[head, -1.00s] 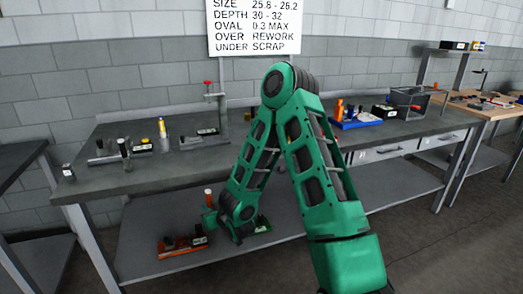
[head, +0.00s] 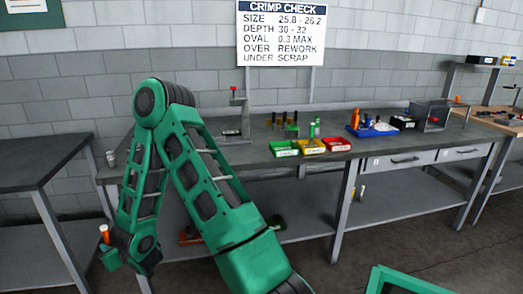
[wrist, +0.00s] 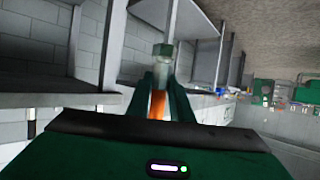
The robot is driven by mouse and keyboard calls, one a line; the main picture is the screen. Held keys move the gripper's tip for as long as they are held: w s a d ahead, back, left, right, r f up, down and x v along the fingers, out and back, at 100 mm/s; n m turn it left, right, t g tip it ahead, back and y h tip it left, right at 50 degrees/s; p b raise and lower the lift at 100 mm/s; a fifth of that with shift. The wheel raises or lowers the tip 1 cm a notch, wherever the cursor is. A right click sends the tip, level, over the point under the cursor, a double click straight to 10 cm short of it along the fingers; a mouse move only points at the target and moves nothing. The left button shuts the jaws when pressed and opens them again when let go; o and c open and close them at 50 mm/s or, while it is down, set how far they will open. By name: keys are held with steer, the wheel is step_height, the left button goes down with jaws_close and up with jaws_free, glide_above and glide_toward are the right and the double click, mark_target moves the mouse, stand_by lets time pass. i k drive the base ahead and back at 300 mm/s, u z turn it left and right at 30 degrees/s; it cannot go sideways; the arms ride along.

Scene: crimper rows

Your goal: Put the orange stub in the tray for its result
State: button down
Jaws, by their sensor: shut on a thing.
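My gripper (head: 110,257) is shut on the orange stub (head: 104,231), low at the left of the head view. In the wrist view the fingers (wrist: 160,82) hold its orange body (wrist: 157,106), with a grey metal fitting (wrist: 163,50) at the far end. Three small trays stand side by side on the bench top, far right of my gripper: green (head: 284,149), yellow (head: 312,147) and red (head: 337,144). Their labels are too small to read. The wall sign (head: 281,32) gives size, depth and oval limits, with over as rework and under as scrap.
The long grey bench (head: 220,165) has a lower shelf (head: 300,222) holding red and green items partly behind my arm. A blue bin (head: 372,130) and a clear box (head: 430,115) stand right of the trays. Another dark table (head: 40,160) stands at left.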

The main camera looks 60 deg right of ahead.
mark_target(306, 151)
steer(key=u, duration=0.05)
steer(key=k, duration=1.75)
steer(key=z, duration=2)
steer(key=i, duration=1)
steer(key=u, duration=0.05)
